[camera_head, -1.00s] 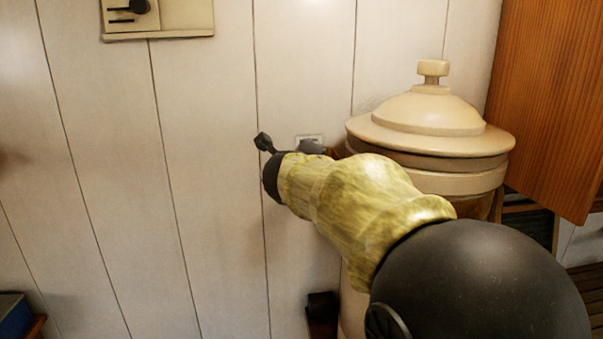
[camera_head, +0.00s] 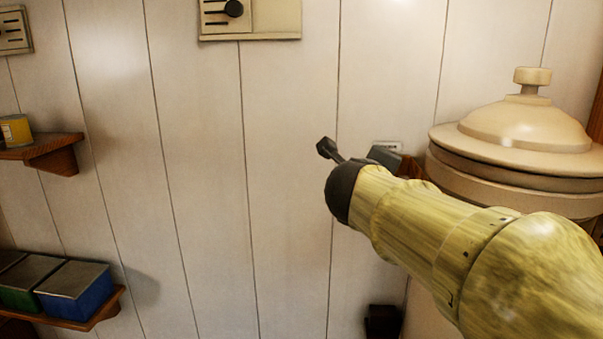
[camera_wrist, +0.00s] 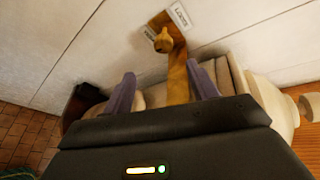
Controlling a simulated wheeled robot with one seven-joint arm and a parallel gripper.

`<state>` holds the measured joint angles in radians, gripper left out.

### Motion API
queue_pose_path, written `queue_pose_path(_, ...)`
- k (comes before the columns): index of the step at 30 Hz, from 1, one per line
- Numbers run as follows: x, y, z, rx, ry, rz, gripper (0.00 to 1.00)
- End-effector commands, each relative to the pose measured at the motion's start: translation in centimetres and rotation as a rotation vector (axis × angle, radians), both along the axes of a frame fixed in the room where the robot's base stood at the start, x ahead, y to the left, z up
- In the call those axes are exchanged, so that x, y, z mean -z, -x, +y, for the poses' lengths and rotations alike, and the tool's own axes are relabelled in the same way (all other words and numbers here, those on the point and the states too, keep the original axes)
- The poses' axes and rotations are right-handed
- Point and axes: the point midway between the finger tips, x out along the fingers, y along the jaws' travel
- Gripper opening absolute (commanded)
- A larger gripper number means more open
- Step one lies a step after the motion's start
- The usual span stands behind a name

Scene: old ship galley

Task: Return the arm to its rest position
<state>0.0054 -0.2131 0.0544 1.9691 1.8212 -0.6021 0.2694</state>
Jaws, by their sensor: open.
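My arm reaches in from the lower right in the head view, its yellow-patterned links stretched toward the white plank wall. My gripper (camera_head: 355,155) is at the arm's far end, in front of the wall and just left of the cream lidded urn (camera_head: 525,125). In the wrist view my gripper (camera_wrist: 160,95) shows two purple-grey fingers spread apart with nothing held between them. Beyond the fingers is a wooden wall piece with a tan knob (camera_wrist: 163,42). Contact between the arm and the urn cannot be told.
A small label (camera_wrist: 180,15) is on the wall by the knob. On the left, an upper shelf (camera_head: 50,147) holds a yellow can (camera_head: 15,131), and a lower shelf (camera_head: 105,308) holds several tins. A switch panel (camera_head: 250,18) is high on the wall. The wall's middle is clear.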

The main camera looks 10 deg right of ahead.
Motion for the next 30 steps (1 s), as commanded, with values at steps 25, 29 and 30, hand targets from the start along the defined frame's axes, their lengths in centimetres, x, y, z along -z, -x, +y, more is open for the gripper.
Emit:
queue_pose_path(25, 29.4, 2.8, 10.1, -1.228, 1.001, 0.752, 0.58)
queue_pose_path(29, 34.8, 6.9, 10.3, -1.477, 1.099, 0.904, 0.58)
queue_pose_path(30, 36.3, 8.4, 10.2, -1.554, 1.125, 0.952, 0.58)
